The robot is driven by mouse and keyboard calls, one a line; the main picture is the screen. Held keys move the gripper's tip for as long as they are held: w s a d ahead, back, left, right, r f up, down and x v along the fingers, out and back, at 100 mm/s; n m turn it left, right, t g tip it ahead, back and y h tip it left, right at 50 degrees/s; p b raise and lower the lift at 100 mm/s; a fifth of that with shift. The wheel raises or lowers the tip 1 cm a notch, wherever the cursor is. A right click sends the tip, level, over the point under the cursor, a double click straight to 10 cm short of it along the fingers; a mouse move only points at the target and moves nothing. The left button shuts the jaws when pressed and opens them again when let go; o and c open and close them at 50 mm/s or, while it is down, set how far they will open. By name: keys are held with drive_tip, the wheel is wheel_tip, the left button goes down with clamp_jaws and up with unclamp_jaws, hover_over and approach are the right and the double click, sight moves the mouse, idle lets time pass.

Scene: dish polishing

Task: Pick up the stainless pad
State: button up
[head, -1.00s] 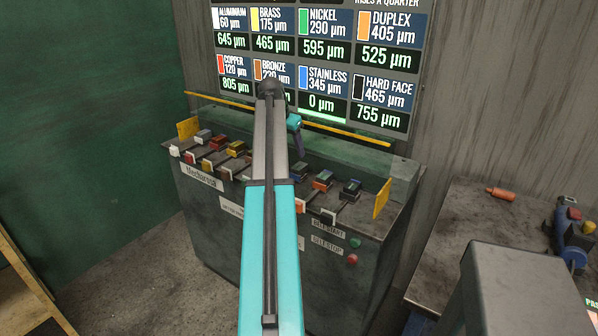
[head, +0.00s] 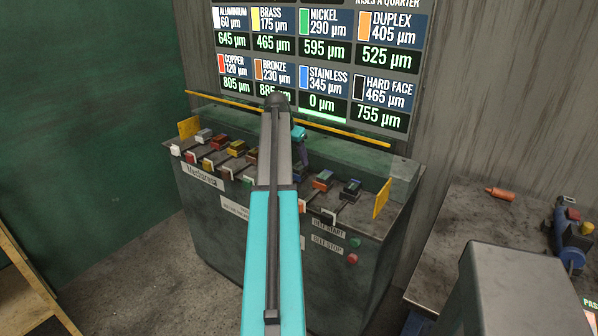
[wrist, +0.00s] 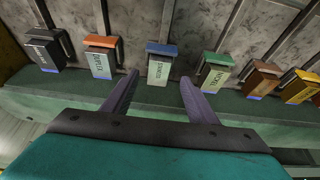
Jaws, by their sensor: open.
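The stainless pad (wrist: 160,66) has a blue top edge and a pale label. It sits in the row on the bench, in the middle of the wrist view. In the head view it shows in part (head: 299,173), just right of my arm. My gripper (wrist: 159,78) is open, with its two dark purple fingers spread. The fingertips appear to the left and right of the pad's lower end, with nothing held between them. Whether they are at the pad's height I cannot tell. In the head view my gripper (head: 302,150) is above the row, partly hidden by my arm.
The orange-topped duplex pad (wrist: 98,58) and green-topped nickel pad (wrist: 212,72) flank it closely. A black pad (wrist: 46,52) and a brown pad (wrist: 260,78) lie further out. A yellow rail (head: 340,131) runs behind the row. Yellow plates (head: 382,198) stand at the bench ends.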

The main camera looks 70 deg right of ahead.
sight(299, 166)
drive_tip(key=shift+p+x, duration=0.6)
drive_tip(key=shift+x, duration=1.5)
drive_tip(key=shift+d, duration=0.1)
drive_tip(key=shift+r, duration=0.1)
clamp_jaws()
